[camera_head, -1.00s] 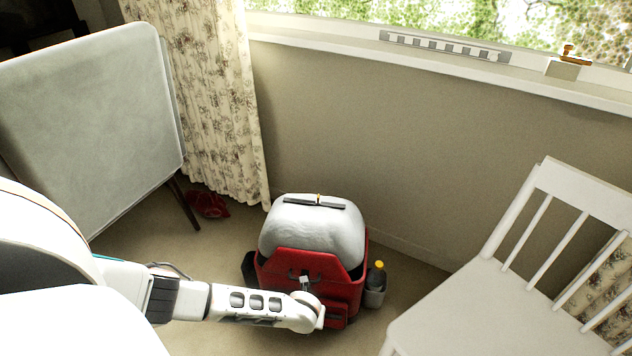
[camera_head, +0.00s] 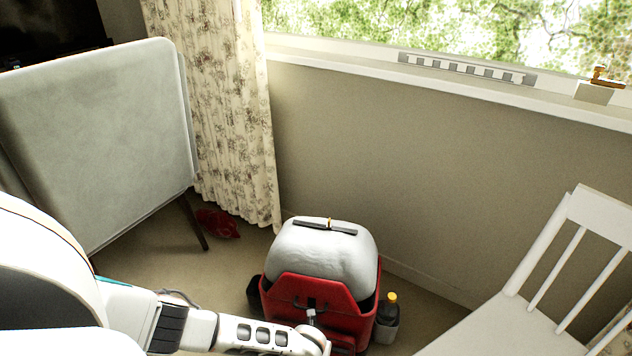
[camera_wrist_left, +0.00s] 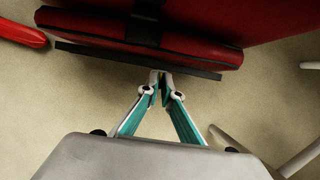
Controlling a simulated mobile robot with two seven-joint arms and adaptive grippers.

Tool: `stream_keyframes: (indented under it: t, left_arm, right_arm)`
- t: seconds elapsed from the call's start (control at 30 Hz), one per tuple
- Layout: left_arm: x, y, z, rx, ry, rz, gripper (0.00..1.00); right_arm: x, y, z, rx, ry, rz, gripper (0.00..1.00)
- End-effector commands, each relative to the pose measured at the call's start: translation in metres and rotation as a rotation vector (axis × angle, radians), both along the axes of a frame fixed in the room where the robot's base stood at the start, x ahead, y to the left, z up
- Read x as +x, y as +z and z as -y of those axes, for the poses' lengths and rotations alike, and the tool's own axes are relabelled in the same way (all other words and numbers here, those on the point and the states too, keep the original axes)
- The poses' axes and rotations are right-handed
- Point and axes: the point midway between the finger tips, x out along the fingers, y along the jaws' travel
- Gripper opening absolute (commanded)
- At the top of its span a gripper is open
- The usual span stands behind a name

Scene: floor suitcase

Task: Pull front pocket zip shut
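The suitcase, red with a bulging pale grey top (camera_head: 322,252), stands on the floor against the wall in the head view. Its red front (camera_head: 290,292) faces me. In the left wrist view the red front pocket (camera_wrist_left: 200,45) fills the top, with a dark strip (camera_wrist_left: 100,54) along its near edge. My left gripper (camera_wrist_left: 162,82) has its teal fingers angled together, tips nearly meeting at that strip. I cannot make out the zip pull or whether anything is between the tips. In the head view my left wrist covers the lower front. My right gripper is out of view.
A bottle with a yellow cap (camera_head: 390,307) sits in the right side pocket. A white chair (camera_head: 540,318) stands at the right, a pale upright panel (camera_head: 100,140) at the left. A red object (camera_head: 217,223) lies by the curtain (camera_head: 215,110). Carpet between panel and suitcase is clear.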

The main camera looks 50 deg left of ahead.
Motion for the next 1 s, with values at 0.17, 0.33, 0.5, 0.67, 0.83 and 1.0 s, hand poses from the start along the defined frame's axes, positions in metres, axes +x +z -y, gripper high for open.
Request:
stream_keyframes:
  t: [0.17, 0.33, 0.5, 0.67, 0.83, 1.0]
  left_arm:
    - [-0.010, 0.002, -0.018, 0.004, 0.002, 0.000, 0.00]
    - [-0.036, 0.003, -0.060, 0.006, 0.003, 0.001, 0.00]
    - [-0.064, 0.001, -0.098, 0.004, 0.001, -0.003, 0.00]
    - [-0.080, -0.001, -0.118, 0.002, 0.001, -0.004, 0.00]
    - [-0.084, -0.002, -0.123, 0.002, 0.001, -0.005, 0.00]
    - [-0.085, -0.002, -0.124, 0.004, 0.001, -0.007, 0.00]
  right_arm:
    - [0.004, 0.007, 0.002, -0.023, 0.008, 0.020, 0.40]
    - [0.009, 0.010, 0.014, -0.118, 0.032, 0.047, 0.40]
    - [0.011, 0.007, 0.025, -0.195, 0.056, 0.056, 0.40]
    - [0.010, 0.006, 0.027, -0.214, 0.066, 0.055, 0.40]
    - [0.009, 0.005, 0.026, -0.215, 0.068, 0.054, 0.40]
    - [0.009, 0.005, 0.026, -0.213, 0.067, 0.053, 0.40]
